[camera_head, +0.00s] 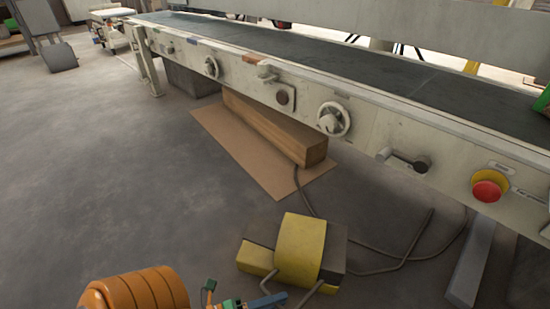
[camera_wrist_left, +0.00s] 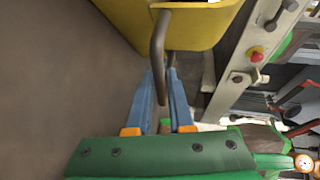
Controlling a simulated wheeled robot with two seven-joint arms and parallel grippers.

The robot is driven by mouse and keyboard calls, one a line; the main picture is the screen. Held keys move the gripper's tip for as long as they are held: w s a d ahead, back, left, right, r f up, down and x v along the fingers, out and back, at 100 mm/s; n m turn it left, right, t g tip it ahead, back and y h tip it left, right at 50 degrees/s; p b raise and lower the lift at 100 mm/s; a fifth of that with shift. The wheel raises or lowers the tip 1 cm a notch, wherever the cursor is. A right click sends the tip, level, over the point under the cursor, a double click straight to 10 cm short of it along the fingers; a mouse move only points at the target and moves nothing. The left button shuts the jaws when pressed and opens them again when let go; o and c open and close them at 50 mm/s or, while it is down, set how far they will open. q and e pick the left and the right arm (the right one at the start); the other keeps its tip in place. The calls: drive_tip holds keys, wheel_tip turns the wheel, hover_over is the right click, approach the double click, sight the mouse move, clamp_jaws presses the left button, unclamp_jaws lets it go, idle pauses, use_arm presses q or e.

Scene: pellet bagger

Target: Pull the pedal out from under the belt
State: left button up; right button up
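The pedal (camera_head: 298,250), a dark block with a yellow cover and a bent grey handle, sits on the floor in front of the conveyor belt (camera_head: 380,75), clear of its frame. In the left wrist view its yellow side (camera_wrist_left: 190,25) fills the top, and the handle (camera_wrist_left: 158,50) reaches down between the blue fingers. My left gripper (camera_head: 265,300) is at the handle, at the bottom of the head view. The fingers (camera_wrist_left: 163,95) stand apart with the bar between them; whether they press on it I cannot tell. My right gripper is not in view.
A cable (camera_head: 390,268) runs from the pedal along the floor. A wooden beam (camera_head: 275,130) lies on cardboard (camera_head: 225,137) under the belt. A belt leg (camera_head: 472,265) and red stop button (camera_head: 487,190) are at the right.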

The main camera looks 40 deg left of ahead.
use_arm(q)
drive_tip(key=shift+o, duration=1.4)
drive_tip(key=shift+s+a+r, duration=0.1)
drive_tip(key=shift+s+a, duration=0.1)
drive_tip(key=shift+s, duration=0.1)
drive_tip(key=p+v, duration=0.1)
drive_tip(key=v, duration=0.5)
drive_tip(key=shift+p, duration=0.4)
drive_tip(key=shift+s, duration=0.15)
